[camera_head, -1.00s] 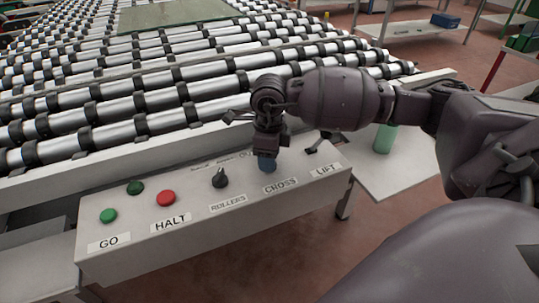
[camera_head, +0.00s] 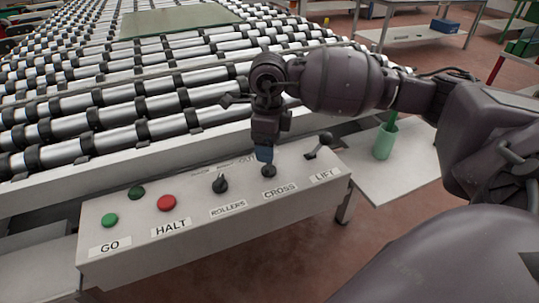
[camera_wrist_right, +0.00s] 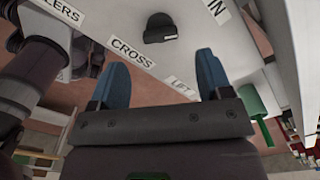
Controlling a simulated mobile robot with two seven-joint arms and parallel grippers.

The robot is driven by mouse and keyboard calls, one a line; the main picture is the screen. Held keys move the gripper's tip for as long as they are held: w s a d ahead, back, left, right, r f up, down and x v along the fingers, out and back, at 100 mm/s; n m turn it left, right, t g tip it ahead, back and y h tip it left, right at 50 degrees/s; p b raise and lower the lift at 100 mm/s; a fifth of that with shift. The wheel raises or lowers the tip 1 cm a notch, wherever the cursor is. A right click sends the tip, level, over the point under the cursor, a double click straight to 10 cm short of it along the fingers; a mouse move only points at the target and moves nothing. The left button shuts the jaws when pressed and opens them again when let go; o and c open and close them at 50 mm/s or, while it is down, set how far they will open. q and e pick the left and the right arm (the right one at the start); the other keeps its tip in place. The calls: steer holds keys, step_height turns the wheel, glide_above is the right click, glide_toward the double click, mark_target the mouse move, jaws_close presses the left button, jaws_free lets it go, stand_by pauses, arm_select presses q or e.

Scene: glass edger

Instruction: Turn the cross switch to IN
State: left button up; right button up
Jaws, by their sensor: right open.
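The cross switch (camera_head: 269,171) is a small black knob on the sloped white control panel, behind the CROSS label (camera_head: 279,191). In the right wrist view the black knob (camera_wrist_right: 159,28) lies beyond the fingertips, with a printed IN label (camera_wrist_right: 218,11) to its right. Which way the knob points I cannot tell. My right gripper (camera_head: 264,153) hangs just above and behind the knob, pointing down, apart from it. In the wrist view its two blue fingers (camera_wrist_right: 163,72) are spread with nothing between them. My left gripper is out of view.
The panel (camera_head: 200,248) also carries a ROLLERS knob (camera_head: 220,184), a red HALT button (camera_head: 167,203), a green GO button (camera_head: 110,220) and a LIFT lever (camera_head: 318,147). A roller conveyor (camera_head: 120,110) lies behind. A green cup (camera_head: 384,141) stands on a white side table.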

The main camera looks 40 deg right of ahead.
steer(key=shift+r, duration=2.4)
